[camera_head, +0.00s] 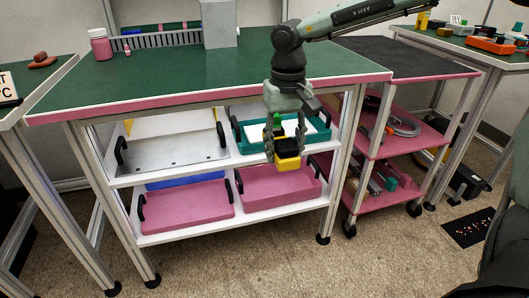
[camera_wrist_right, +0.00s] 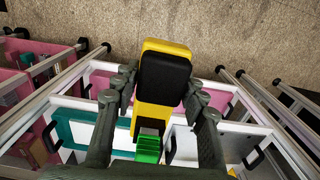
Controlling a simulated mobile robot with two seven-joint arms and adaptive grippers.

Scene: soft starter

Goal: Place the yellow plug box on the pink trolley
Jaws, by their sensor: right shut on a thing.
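The yellow plug box (camera_head: 288,164) has a black face and hangs in my right gripper (camera_head: 285,148), in front of the green-topped workbench and below its top edge. In the right wrist view the box (camera_wrist_right: 150,120) sits between the two fingers (camera_wrist_right: 160,105), which are shut on it; a green part (camera_wrist_right: 149,149) shows at its near end. The pink trolley (camera_head: 408,61), with a dark top and pink shelves, stands right of the workbench. Its top looks bare. My left gripper is not in view.
The workbench (camera_head: 160,72) has shelves holding a teal tray (camera_head: 238,137) and pink trays (camera_head: 185,207) behind the box. Its right leg (camera_head: 343,155) stands between the box and the trolley. The trolley's lower shelves hold several tools and parts. Another table (camera_head: 480,48) stands behind the trolley.

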